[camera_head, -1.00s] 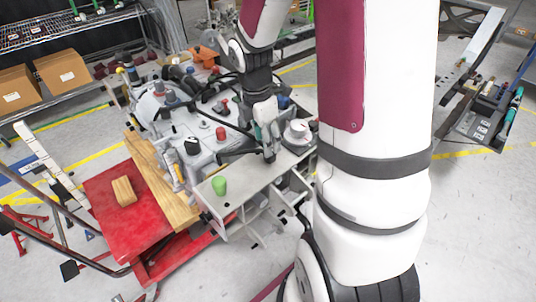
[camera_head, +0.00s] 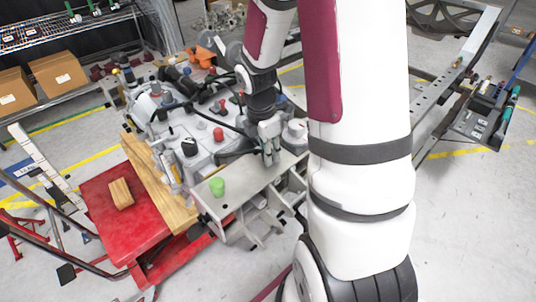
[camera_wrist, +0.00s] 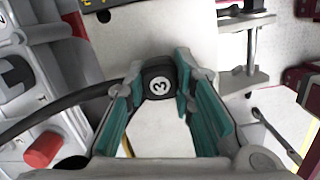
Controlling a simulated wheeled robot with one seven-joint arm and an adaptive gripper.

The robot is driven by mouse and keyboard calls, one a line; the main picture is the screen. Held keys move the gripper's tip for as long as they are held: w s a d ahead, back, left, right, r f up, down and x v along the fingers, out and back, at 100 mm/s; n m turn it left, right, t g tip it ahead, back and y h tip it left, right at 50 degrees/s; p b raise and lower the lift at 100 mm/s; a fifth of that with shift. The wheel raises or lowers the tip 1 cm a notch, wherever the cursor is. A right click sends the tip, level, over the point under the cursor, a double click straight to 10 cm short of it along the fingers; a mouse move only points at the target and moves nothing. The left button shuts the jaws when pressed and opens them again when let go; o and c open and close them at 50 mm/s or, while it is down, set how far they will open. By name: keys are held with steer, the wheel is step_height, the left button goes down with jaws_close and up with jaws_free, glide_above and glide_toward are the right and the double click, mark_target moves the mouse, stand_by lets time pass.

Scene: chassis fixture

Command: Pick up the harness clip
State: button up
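My gripper (camera_wrist: 158,66) is open, with one teal-padded finger on each side of the clip near the tips. I cannot tell whether either finger touches it. In the head view my gripper (camera_head: 270,148) points down at the light plate (camera_head: 243,186) on the fixture's front right. The clip cannot be made out there.
The fixture carries a red knob (camera_head: 218,134), which also shows in the wrist view (camera_wrist: 43,149).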

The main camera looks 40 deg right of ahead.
steer(key=shift+r, duration=0.1)
steer(key=shift+r, duration=0.6)
step_height(320, 180, up, 2)
steer(key=shift+r+p, duration=0.1)
steer(key=shift+p, duration=0.2)
steer(key=s+a+p, duration=0.2)
steer(key=s+p, duration=0.2)
steer(key=s, duration=0.3)
steer(key=s+a+r+p, duration=0.1)
steer(key=s+a+p, duration=0.2)
steer(key=s+p, duration=0.2)
steer(key=s, duration=0.3)
steer(key=shift+a+r, duration=0.2)
steer(key=shift+a, duration=0.1)
